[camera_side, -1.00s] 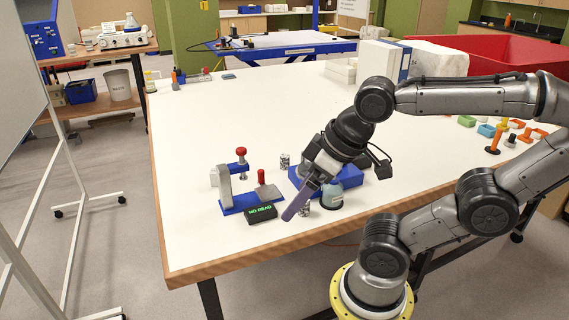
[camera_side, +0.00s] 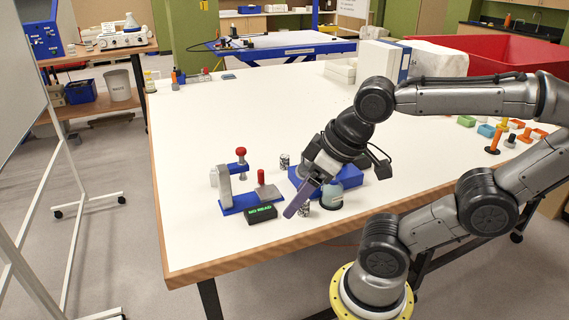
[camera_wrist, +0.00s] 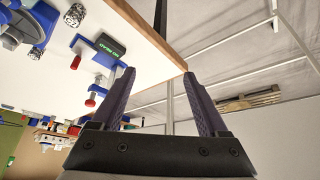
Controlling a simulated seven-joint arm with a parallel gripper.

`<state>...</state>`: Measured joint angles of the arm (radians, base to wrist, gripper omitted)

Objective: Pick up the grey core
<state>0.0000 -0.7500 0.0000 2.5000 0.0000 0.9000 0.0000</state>
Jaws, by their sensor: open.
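Two speckled grey cylinders stand on the table, and I cannot tell which one is the grey core. One cylinder (camera_side: 284,161) is behind the jaws, left of a blue block. In the wrist view one speckled cylinder (camera_wrist: 75,14) is at the top left, outside the jaws, and a smaller one (camera_wrist: 36,54) is farther left. My gripper (camera_side: 289,213) points down and left over the front of the table. In the wrist view its fingers (camera_wrist: 159,73) are apart with nothing between them.
A black box reading NO READ (camera_side: 262,214) and a blue-based press (camera_side: 230,204) stand left of the fingers. The table's front edge (camera_side: 245,257) is near. The table's middle is clear.

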